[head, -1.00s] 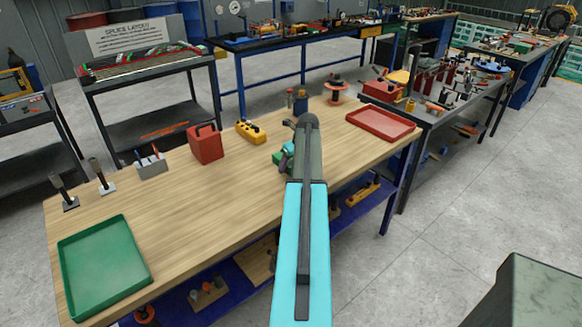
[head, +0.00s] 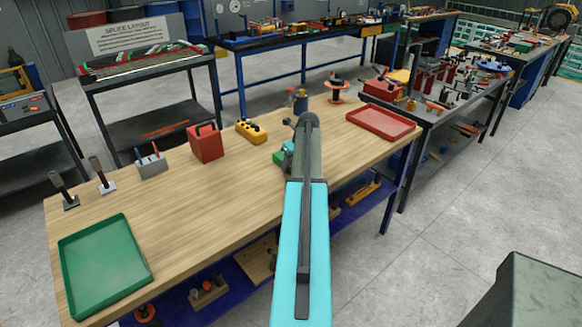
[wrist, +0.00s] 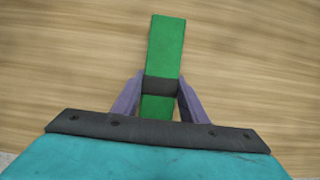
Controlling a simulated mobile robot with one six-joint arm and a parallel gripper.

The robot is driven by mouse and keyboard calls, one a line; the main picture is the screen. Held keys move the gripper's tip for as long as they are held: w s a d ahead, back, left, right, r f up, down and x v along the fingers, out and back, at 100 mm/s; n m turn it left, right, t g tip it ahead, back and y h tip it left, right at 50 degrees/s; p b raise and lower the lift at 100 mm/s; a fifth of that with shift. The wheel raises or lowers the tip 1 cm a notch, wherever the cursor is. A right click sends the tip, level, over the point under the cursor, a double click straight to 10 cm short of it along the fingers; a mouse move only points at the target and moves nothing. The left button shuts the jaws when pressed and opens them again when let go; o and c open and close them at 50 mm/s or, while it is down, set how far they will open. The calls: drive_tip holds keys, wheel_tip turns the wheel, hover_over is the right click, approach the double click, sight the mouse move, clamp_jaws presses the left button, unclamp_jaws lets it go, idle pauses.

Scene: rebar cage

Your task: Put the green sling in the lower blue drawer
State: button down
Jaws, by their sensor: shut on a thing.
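The green sling (wrist: 166,45) shows in the wrist view as a flat green strip with a dark band across it. My gripper (wrist: 160,88) is shut on it at the dark band, over the wooden tabletop. I cannot tell whether the sling touches the wood. In the head view a bit of the green sling (head: 280,158) shows left of my arm, which hides most of it and most of my gripper. I cannot make out a lower blue drawer in either view.
A blue lower shelf (head: 225,300) with several items lies beneath. The bench's left-middle is clear.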

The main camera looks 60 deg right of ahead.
sight(291, 164)
drive_tip(key=shift+r, duration=0.25)
drive_tip(key=shift+r+b, duration=0.7)
drive_tip(key=shift+r, duration=0.4)
drive_tip(key=shift+s+a+r, duration=0.2)
drive_tip(key=shift+a+r, duration=0.15)
drive_tip(key=shift+r, duration=0.1)
drive_tip(key=shift+s+a+r+b, duration=0.25)
drive_tip(key=shift+s+a+b, duration=0.45)
drive_tip(key=shift+s+a, duration=1.05)
drive_tip(key=shift+s+a+r+b, duration=0.25)
drive_tip(key=shift+s+a+b, duration=0.55)
drive_tip(key=shift+a, duration=1.75)
drive_tip(key=shift+s+a+r+b, duration=0.25)
drive_tip(key=shift+s+a+b, duration=0.3)
drive_tip(key=shift+s+a, duration=1.25)
drive_tip(key=shift+w+a, duration=0.35)
drive_tip(key=shift+w, duration=0.05)
drive_tip(key=shift+s, duration=0.1)
